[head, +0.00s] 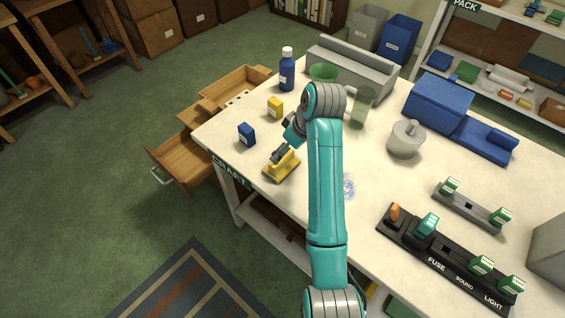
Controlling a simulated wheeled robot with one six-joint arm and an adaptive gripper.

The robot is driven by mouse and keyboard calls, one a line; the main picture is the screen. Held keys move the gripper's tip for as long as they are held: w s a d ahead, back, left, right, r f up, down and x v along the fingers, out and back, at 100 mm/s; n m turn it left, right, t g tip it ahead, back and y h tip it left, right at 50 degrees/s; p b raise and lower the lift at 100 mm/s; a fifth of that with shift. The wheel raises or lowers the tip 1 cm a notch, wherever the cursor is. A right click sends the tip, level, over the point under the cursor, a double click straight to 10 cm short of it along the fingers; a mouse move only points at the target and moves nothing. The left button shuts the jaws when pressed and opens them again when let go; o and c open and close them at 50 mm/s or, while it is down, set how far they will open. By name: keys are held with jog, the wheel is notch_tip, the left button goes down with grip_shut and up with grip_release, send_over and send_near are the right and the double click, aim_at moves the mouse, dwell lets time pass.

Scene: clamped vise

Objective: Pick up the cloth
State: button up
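A yellow piece (281,167), possibly the cloth, lies near the table's front-left edge. It looks flat with a raised part in the middle. My gripper (279,155) points down at it from above, its dark fingers at or touching the raised part. The fingers are too small here to tell whether they are open or shut on it. A blue-and-white patterned patch (348,186) shows on the table just right of my arm. I cannot tell whether it is a cloth or a mark, and my arm may hide part of it.
A blue box (247,134), yellow box (275,107) and blue bottle (287,70) stand left on the table (378,213). Drawers (183,150) jut out left. A fuse panel (447,262) lies right.

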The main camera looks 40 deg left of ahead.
aim_at(282, 162)
jog(key=shift+x, duration=3.35)
jog(key=shift+d, duration=0.1)
jog(key=c, duration=0.8)
